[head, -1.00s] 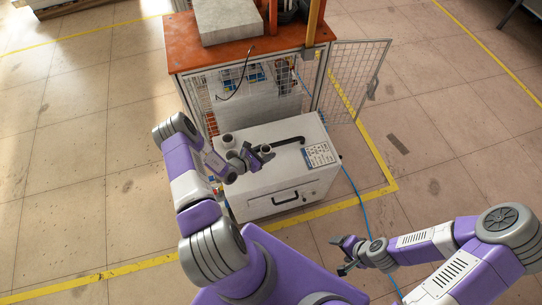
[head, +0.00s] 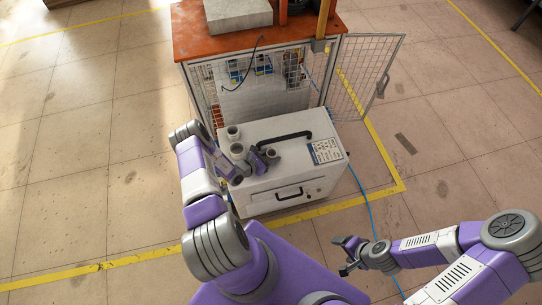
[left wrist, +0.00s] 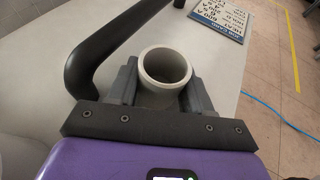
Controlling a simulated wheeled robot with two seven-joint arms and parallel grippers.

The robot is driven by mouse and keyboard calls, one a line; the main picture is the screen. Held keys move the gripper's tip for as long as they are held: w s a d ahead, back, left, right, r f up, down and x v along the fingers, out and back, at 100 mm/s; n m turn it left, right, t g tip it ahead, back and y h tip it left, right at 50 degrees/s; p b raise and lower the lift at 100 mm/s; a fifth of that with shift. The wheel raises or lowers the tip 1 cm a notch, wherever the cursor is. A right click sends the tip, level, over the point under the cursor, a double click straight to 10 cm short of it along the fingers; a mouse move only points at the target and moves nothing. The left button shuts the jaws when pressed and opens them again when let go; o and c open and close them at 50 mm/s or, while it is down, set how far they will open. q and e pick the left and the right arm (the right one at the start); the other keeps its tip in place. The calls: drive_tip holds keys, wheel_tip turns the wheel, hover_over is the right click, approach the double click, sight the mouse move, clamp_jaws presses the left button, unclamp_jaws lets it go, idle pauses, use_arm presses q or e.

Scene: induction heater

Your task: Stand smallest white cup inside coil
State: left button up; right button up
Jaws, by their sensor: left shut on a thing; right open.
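My left gripper (head: 264,158) is shut on a small white cup (head: 271,154) above the near part of the white box top. In the left wrist view the cup (left wrist: 165,68) stands upright between the fingers, with its open round mouth facing up. Two other white cups, a far one (head: 233,132) and a nearer one (head: 237,151), stand to the left near the box's left edge. My right gripper (head: 347,255) is open and empty over the floor at the right. I cannot make out the coil in either view.
The white box (head: 270,204) has a black handle (head: 284,137) on top and a label plate (head: 325,151). An orange-topped bench (head: 188,36) with a mesh cage stands behind, its mesh door (head: 362,75) open. A blue cable (head: 360,187) lies on the floor.

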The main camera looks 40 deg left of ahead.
use_arm(q)
drive_tip(key=o, duration=1.3)
